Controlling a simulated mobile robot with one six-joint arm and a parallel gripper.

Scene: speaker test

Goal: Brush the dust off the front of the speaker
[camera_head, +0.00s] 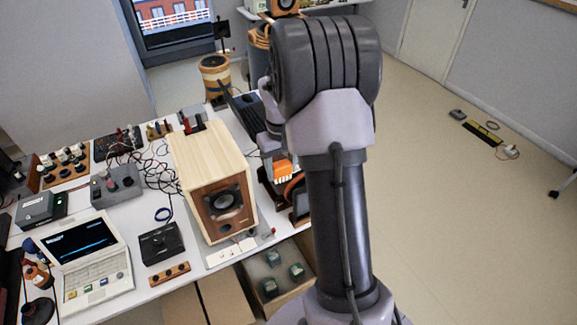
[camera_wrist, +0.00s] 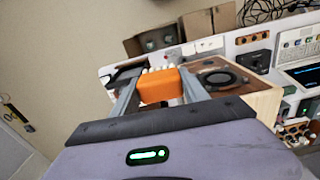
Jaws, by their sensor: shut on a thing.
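The speaker (camera_head: 211,165), a pale wooden box with a brown front and a dark round cone, stands upright near the table's front edge. In the wrist view its front (camera_wrist: 220,73) shows right of my gripper. My gripper (camera_wrist: 158,90) is shut on an orange brush (camera_wrist: 159,86), whose pale bristles show just beyond the orange part. In the head view, orange (camera_head: 284,169) shows right of the speaker, partly behind my arm. The brush appears beside the speaker; I cannot tell whether they touch. Dust on the front is too small to make out.
The white table (camera_head: 185,289) is crowded left of the speaker with a laptop (camera_head: 82,252), a black box (camera_head: 160,243) and tangled cables. A white power strip (camera_head: 231,252) lies before the speaker. An open carton (camera_head: 255,296) stands below the edge. Floor at right is mostly clear.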

